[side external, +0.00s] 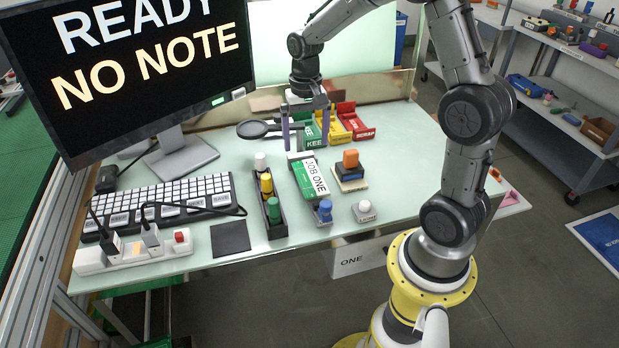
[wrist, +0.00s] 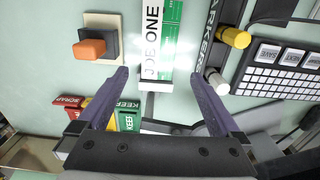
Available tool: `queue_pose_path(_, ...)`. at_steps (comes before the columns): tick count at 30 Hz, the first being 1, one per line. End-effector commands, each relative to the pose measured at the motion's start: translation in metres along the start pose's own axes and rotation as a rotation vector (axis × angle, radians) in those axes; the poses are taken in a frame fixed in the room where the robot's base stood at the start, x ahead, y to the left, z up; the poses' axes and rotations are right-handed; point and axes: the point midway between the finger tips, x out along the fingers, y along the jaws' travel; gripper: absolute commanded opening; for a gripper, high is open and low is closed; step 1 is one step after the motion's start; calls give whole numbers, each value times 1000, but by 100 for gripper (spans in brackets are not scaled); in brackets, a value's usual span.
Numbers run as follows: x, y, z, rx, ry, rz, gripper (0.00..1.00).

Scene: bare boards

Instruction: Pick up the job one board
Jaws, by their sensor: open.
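The job one board (side external: 309,176) is a green and white board labelled "JOB ONE". It lies on the table near its middle, between a marker holder and a small block stand. In the wrist view the board (wrist: 161,40) is at the top centre, ahead of the fingertips, with its near end showing. My gripper (side external: 306,138) is above the table, past the far end of the board. The fingers are apart from the board.
The marker holder (side external: 267,207) stands left of the board, an orange-topped block stand (side external: 350,170) right. Green, yellow and red bins (side external: 338,121) and a magnifier (side external: 258,129) are behind. Blue and white stamps (side external: 323,211) sit at the front. A keyboard (side external: 160,207) and monitor (side external: 130,70) are left.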

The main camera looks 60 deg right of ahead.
Motion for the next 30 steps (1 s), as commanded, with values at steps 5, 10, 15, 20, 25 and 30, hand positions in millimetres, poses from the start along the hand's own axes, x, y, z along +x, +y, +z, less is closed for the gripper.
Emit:
queue_pose_path(5, 26, 0, 0, -1, -1, 1, 100)
queue_pose_path(10, 36, 0, 0, -1, 1, 0, 100)
queue_pose_path(15, 57, 3, -1, -1, -4, 2, 100)
queue_pose_path(20, 78, 3, -2, -1, -1, 1, 100)
queue_pose_path(25, 86, 3, -3, -1, 1, -1, 100)
queue_pose_path(30, 86, 3, -3, -1, 2, -1, 100)
